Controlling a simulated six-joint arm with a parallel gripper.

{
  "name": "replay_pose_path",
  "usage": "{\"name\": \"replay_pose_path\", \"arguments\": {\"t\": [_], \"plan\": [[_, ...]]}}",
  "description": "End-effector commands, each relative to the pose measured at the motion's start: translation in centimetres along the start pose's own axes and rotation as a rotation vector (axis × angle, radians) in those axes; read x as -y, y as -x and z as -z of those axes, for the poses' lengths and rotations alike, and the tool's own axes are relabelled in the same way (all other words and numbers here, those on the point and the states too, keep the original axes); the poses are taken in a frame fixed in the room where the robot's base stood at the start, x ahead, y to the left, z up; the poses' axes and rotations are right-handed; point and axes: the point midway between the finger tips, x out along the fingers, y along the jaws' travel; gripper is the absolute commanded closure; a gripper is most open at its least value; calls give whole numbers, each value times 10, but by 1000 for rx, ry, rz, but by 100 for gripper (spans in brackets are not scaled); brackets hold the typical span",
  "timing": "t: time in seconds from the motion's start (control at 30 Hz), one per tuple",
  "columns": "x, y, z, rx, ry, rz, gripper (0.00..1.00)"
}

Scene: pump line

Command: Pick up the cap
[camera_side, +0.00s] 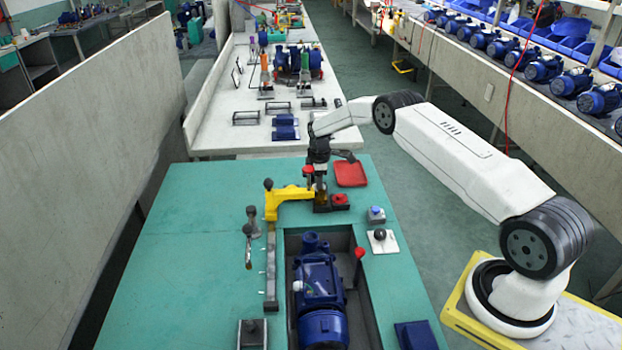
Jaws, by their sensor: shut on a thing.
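My gripper (319,168) is at the far side of the green work table, just above and right of the yellow clamp arm. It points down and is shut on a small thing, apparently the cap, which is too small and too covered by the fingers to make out. Below the fingers is a dark block with a brownish upright part (321,196). I cannot tell whether the held thing touches that block.
The yellow clamp arm (288,196) is close on the left. A red tray (350,174) and a red-topped part (340,200) are close on the right. A blue pump (319,290) lies in the table's recess. The green table's left side (190,260) is clear.

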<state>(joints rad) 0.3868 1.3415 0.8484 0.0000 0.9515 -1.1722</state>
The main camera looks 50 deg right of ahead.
Motion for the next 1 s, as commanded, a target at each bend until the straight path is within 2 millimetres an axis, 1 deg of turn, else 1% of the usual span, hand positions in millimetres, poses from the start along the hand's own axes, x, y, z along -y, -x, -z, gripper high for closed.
{"name": "replay_pose_path", "arguments": {"t": [1.0], "plan": [[0,12,0,0,0,0,100]]}}
